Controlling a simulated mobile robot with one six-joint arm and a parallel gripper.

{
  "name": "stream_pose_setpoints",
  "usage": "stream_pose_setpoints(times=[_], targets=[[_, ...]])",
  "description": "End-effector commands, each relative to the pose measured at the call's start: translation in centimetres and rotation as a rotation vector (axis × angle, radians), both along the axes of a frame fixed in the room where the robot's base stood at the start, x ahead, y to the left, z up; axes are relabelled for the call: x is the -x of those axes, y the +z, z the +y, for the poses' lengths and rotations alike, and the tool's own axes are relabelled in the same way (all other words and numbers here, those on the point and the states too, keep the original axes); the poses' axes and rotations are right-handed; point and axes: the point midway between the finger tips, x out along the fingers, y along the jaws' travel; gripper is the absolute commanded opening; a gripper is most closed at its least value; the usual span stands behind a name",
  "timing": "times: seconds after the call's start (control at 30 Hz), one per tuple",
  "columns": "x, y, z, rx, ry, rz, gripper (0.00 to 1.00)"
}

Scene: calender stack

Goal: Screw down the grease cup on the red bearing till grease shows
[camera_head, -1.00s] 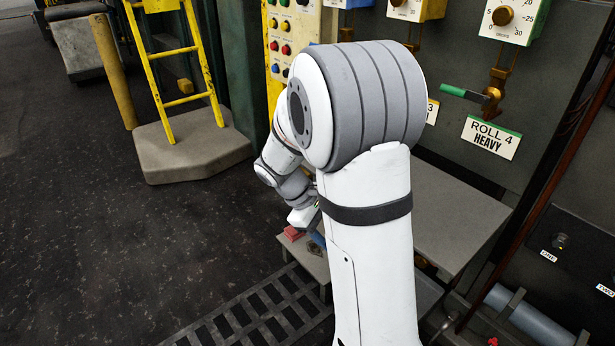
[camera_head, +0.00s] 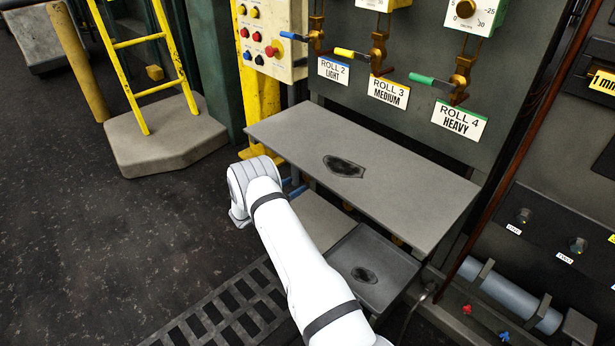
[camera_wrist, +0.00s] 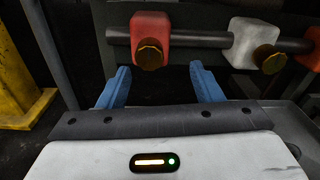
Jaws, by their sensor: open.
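A red bearing (camera_wrist: 150,24) sits on a grey shaft near the top of the wrist view. A round brass grease cup (camera_wrist: 150,56) is on its near face. My gripper (camera_wrist: 160,72) has blue fingers, spread open and empty. The cup lies between and beyond the fingertips, a little nearer the left one, with no visible contact. No grease can be made out around the cup. In the head view my arm reaches down beside the grey shelf, and the bearing and fingers cannot be made out clearly.
A white bearing (camera_wrist: 250,38) with its own brass cup (camera_wrist: 269,58) stands right of the red one. Another red part (camera_wrist: 312,44) shows at the right edge. A grey shelf (camera_head: 410,195) with a dark patch overhangs a lower tray (camera_head: 390,292). Open floor lies left.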

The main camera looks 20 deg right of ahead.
Motion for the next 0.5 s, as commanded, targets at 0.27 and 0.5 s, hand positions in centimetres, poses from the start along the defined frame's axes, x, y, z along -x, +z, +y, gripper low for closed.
stream_pose_setpoints(times=[0.27,0.5], targets=[[-1.6,-1.4,-0.6,0.043,0.059,0.018,0.59],[-3.0,-1.4,-4.0,0.041,0.061,0.018,0.59]])
